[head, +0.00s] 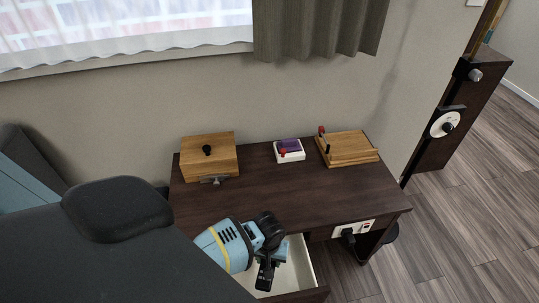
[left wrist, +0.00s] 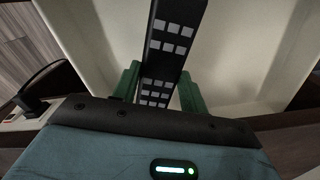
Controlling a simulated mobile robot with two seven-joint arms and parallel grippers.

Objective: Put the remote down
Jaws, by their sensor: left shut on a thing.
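The remote (left wrist: 168,40) is black with rows of grey buttons. In the left wrist view it stands between the two green fingers of my left gripper (left wrist: 158,88), which is shut on it. In the head view the remote (head: 265,276) hangs below my left gripper (head: 270,257), over the open drawer (head: 297,262) at the front of the dark desk. The pale inside of the drawer (left wrist: 225,60) fills much of the left wrist view behind the remote. I cannot tell whether the remote touches the drawer floor. My right gripper is not in view.
A power panel (head: 355,229) is on the front. The desk's middle is clear.

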